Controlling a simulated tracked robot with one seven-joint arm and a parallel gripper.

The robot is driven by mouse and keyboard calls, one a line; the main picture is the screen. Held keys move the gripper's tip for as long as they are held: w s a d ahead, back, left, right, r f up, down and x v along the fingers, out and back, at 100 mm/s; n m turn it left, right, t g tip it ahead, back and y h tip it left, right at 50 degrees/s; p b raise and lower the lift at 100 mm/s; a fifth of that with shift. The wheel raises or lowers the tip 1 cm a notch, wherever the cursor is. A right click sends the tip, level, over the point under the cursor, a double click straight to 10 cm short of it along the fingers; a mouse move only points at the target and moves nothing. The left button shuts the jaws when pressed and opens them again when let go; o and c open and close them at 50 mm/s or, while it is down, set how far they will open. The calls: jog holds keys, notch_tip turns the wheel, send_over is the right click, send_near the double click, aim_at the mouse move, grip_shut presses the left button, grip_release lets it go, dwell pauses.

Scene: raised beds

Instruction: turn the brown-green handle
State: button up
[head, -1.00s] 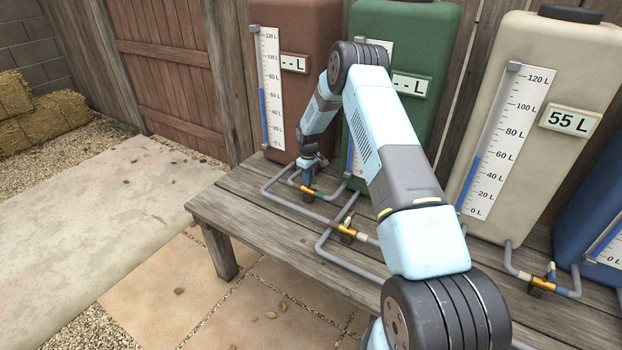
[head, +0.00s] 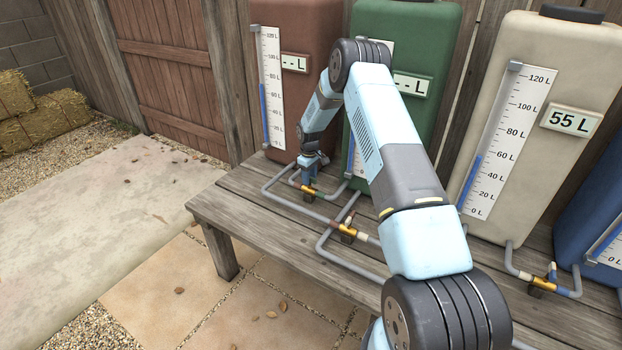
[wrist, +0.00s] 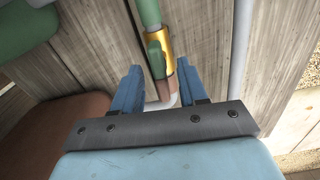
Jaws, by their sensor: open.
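The brown-green valve's brass body (head: 312,192) sits in the grey pipe at the left end of the bench, in front of the brown and green tanks. In the wrist view the brass body (wrist: 166,44) has a green pipe band above and a brown band below. The handle (wrist: 155,62) shows its green part against the brass and lies roughly along the pipe; its other parts are hard to make out. My gripper (head: 310,176) is right above this valve. In the wrist view its blue fingers (wrist: 157,68) are open, one on each side of the handle, with no clear contact.
Another brass valve (head: 347,231) stands close by to the right, and one more (head: 541,283) near the blue tank (head: 590,200). The brown tank (head: 315,100), green tank (head: 430,60) and cream tank (head: 540,80) line the back of the wooden bench (head: 235,205). Grey pipes cross the bench.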

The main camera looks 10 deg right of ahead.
notch_tip(320, 180, up, 13)
dwell(0.4)
